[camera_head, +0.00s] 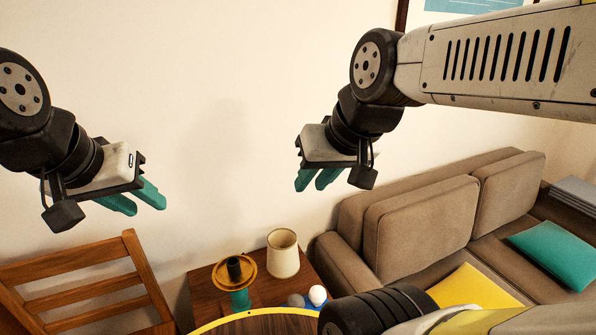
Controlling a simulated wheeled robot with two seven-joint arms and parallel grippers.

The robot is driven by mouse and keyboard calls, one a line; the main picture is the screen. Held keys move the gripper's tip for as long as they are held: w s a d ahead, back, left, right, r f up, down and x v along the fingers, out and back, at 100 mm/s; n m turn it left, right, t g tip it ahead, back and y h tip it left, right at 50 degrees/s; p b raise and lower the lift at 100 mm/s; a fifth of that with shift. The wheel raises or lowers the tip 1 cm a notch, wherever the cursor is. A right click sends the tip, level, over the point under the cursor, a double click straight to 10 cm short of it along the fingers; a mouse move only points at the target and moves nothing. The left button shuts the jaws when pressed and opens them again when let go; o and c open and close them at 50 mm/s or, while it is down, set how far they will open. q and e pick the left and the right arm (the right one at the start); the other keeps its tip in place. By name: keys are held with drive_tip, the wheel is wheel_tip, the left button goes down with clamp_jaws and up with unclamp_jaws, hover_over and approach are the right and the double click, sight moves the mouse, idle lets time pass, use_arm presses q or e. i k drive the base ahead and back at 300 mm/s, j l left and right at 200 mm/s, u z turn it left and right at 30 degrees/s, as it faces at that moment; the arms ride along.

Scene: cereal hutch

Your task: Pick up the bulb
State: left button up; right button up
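A small white rounded object (317,294), which looks like the bulb, is on the wooden side table beside a grey-blue item; its lower part is hard to make out. A lamp base (234,273) with an orange-brown dish and teal stem stands to its left. A cream lampshade (283,253) stands behind them. My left gripper (136,200) is raised at the left, its teal fingers apart and empty. My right gripper (317,180) is raised at upper centre, its teal fingers apart and empty. Both are well above the table and touch nothing.
The side table (205,287) stands between a wooden chair (75,255) at left and a brown sofa (420,225) with yellow and teal cushions at right. A yellow-rimmed round surface (250,313) covers the near part of the table. A plain wall is behind.

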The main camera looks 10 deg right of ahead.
sight(318, 296)
drive_tip(key=z, duration=0.85)
